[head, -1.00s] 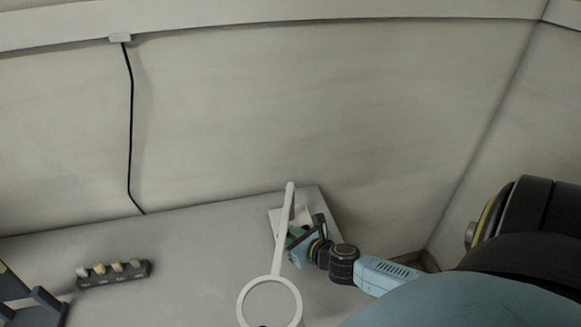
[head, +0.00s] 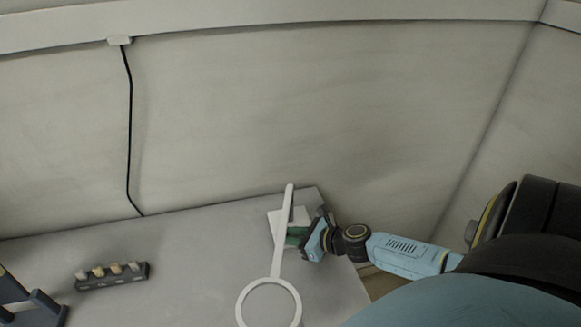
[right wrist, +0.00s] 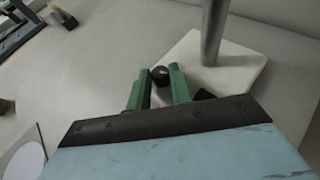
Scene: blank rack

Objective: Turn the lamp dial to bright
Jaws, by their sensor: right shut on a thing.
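The lamp stands on the grey table with a pale square base (head: 302,215), a light arm (head: 283,235) and a ring head (head: 243,297). In the right wrist view its base (right wrist: 240,68) carries a grey post (right wrist: 215,30). The lamp dial (right wrist: 160,73) is a small dark round knob at the base's near edge. My right gripper (head: 290,235) is at the base; in the right wrist view its green fingers (right wrist: 162,80) are shut on the dial. The dial's markings cannot be read. In the head view the dial is hidden. My left gripper is not in view.
A dark strip with several pale knobs (head: 112,276) lies on the table (head: 190,260) at left. A dark stand (head: 40,310) is at the lower left edge. A black cable (head: 130,130) hangs down the back wall. The table's middle is clear.

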